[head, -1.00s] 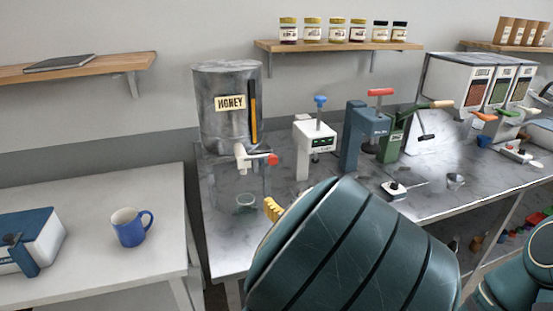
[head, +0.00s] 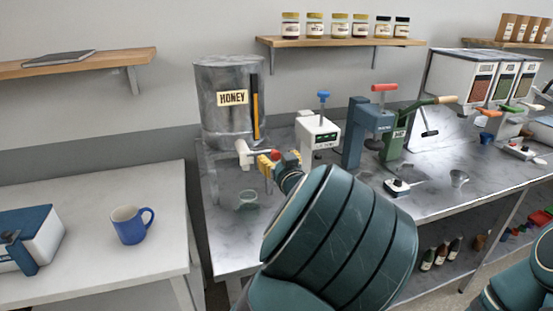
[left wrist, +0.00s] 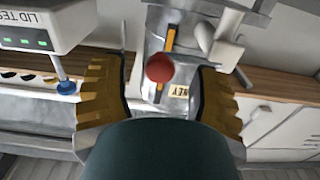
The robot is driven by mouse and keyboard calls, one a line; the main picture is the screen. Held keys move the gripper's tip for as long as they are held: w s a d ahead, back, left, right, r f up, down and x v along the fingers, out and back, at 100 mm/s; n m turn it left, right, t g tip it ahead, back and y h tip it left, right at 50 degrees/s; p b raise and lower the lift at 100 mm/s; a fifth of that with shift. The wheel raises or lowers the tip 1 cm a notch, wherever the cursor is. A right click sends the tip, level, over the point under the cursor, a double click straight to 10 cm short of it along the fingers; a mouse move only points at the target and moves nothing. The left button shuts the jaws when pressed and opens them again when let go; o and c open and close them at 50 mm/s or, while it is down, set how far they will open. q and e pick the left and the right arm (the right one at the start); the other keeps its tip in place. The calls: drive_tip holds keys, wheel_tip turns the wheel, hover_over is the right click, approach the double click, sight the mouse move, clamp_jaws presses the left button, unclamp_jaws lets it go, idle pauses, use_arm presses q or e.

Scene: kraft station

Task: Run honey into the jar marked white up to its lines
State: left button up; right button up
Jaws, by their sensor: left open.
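The grey metal honey tank (head: 228,125) stands at the left end of the metal bench, with a HONEY label and an amber level strip on its front. Its white tap (head: 244,152) has a red-ended handle (head: 275,155). A small clear jar (head: 248,200) stands on the bench below the tap; I cannot read any mark on it. My left gripper (head: 270,163) is at the tap handle. In the left wrist view the red handle end (left wrist: 160,68) lies between the open yellow fingers (left wrist: 165,95), without visible contact. My right gripper is not in view.
A white lid tester (head: 318,135), a blue press (head: 358,135) and a green press (head: 396,140) stand right of the tank. A blue mug (head: 131,226) is on the left table (head: 80,200). Jars line the wall shelf (head: 335,41).

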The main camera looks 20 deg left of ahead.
use_arm(q)
drive_tip(key=shift+x, duration=0.9)
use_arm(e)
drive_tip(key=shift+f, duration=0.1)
use_arm(q)
clamp_jaws()
drive_tip(key=shift+r, duration=0.1)
